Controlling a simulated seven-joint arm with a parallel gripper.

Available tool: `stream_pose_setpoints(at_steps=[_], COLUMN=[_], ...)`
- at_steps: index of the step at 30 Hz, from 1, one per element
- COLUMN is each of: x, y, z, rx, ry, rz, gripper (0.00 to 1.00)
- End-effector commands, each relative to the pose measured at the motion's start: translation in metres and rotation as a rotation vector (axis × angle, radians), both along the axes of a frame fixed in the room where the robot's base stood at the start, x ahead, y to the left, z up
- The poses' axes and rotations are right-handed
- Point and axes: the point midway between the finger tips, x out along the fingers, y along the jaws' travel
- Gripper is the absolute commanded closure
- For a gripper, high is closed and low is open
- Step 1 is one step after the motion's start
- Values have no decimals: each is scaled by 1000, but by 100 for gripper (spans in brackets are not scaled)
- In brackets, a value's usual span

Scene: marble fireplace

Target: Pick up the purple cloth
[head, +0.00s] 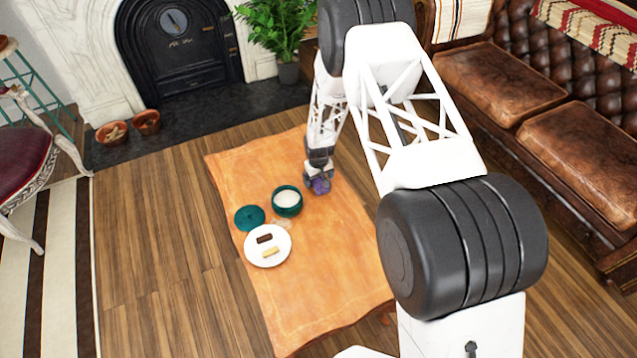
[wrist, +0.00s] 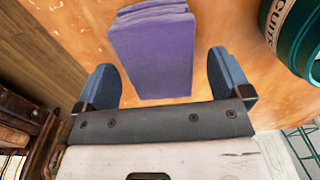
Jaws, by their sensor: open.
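The purple cloth (wrist: 152,52) lies folded on the orange wooden table (head: 330,262). In the wrist view it sits just ahead of and between my two blue fingertips, a little left of the middle. My gripper (wrist: 160,82) is open, with a finger on each side of the cloth's near end and a gap at both sides. I cannot tell its exact height above the table. In the head view the cloth (head: 321,186) shows as a small purple patch, partly hidden by my gripper (head: 318,182).
A teal canister (head: 287,205) with white contents stands left of my gripper; its side shows in the wrist view (wrist: 292,35). A teal lid (head: 249,218) and a white plate (head: 282,250) with a brown and a pale bar are further left. A leather sofa (head: 500,80) stands at right.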

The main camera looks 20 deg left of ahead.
Motion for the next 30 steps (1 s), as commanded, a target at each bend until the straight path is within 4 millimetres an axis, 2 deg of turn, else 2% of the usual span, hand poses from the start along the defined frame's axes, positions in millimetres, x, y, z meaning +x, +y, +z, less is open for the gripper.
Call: stream_pose_setpoints(at_steps=[3,7,25,30], x=[0,0,0,0], y=[0,0,0,0], z=[-11,-17,-19,-19], rx=[-1,0,0,0], ry=[1,0,0,0], rz=[0,0,0,0], gripper=[4,4,4,29])
